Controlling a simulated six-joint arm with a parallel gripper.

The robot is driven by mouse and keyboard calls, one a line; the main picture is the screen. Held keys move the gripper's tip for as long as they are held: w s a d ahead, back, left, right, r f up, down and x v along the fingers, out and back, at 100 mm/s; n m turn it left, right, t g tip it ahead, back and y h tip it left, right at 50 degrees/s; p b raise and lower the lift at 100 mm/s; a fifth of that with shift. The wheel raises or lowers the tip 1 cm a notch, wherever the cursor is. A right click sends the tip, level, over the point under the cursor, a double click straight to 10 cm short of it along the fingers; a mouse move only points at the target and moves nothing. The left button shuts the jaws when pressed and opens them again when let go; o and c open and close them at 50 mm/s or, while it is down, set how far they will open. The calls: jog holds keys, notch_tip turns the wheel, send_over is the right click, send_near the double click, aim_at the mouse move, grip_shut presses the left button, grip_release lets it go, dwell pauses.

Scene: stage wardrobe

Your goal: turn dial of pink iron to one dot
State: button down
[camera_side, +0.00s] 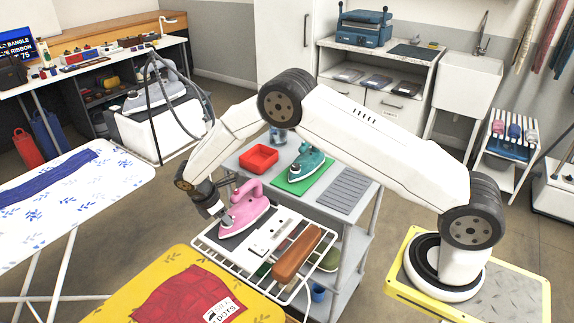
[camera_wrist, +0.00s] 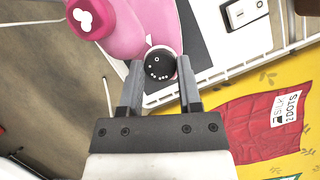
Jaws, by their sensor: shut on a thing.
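The pink iron (camera_side: 246,205) rests on the white wire rack (camera_side: 200,256) in the side view; its pink body (camera_wrist: 140,25) fills the top of the wrist view. Its round black dial (camera_wrist: 160,66) carries small white dots and lies near a white triangular mark (camera_wrist: 149,40) on the body. Which dots the mark points to is too small to tell for sure. My gripper (camera_side: 226,217) reaches the iron's near end from the left. In the wrist view, my gripper's fingers (camera_wrist: 159,70) are shut on the dial, one on each side.
A white power strip-like block (camera_side: 270,234) and a brown board (camera_side: 297,254) lie right of the iron. A yellow board with red cloth (camera_side: 185,300) is in front.

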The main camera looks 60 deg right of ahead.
jog(key=m, duration=0.2)
jog(key=m+g+y, duration=0.1)
jog(key=m, duration=0.2)
jog(key=shift+w+d+g, duration=0.1)
jog(key=shift+w+g, duration=0.05)
jog(key=shift+g, duration=0.15)
jog(key=shift+m+g+y, duration=0.4)
jog(key=shift+m+y, duration=0.5)
jog(key=shift+m, duration=1.5)
jog(key=shift+d, duration=0.1)
jog(key=shift+c, duration=1.4)
grip_release()
jog(key=v, duration=0.7)
jog(key=shift+w+r, duration=0.2)
jog(key=shift+r, duration=0.15)
jog(key=shift+r, duration=0.15)
